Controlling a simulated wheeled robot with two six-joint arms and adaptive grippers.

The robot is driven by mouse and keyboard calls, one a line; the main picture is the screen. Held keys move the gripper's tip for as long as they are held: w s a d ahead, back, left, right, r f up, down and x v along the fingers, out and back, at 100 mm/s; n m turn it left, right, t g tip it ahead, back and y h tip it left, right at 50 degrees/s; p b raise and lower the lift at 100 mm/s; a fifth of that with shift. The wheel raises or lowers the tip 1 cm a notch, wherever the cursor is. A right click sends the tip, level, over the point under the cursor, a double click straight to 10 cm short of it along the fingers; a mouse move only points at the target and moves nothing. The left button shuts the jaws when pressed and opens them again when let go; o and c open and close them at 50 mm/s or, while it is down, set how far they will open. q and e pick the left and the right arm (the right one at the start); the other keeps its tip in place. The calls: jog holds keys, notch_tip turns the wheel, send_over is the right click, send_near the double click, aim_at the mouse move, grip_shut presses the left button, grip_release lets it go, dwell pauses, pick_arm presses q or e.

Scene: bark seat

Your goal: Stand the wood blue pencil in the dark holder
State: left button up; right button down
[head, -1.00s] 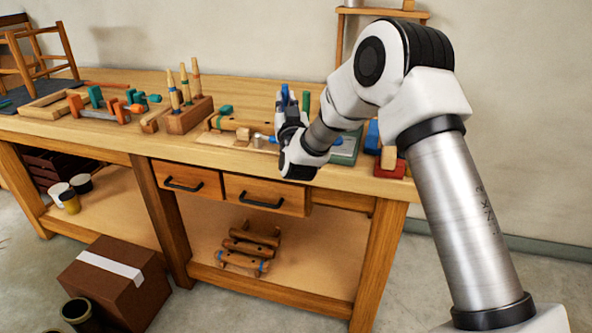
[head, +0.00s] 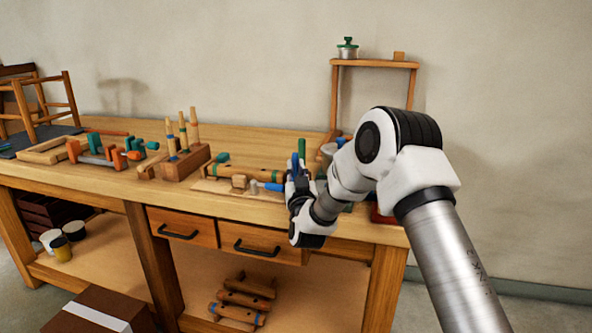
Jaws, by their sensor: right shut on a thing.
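My right gripper (head: 297,172) is over the front right part of the workbench, its jaws shut and pointing up in the head view. A small blue piece (head: 295,159) shows at its jaws, which I take to be the wood blue pencil; the rest of it is hidden by the gripper. I cannot make out the dark holder; my right gripper and arm cover part of the bench's right end. My left gripper is not in view.
The workbench (head: 90,184) holds a tool block (head: 187,164) with upright handles, clamps (head: 100,153) and a wooden tool (head: 250,173). A green upright thing (head: 302,148) stands just behind the gripper. A small shelf (head: 374,63) rises at the back right.

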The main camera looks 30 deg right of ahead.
jog(key=shift+f, duration=0.2)
jog(key=shift+f+b, duration=0.4)
jog(key=shift+f, duration=0.05)
jog(key=c, duration=1.1)
grip_release()
jog(key=shift+c, duration=0.2)
jog(key=shift+r, duration=0.15)
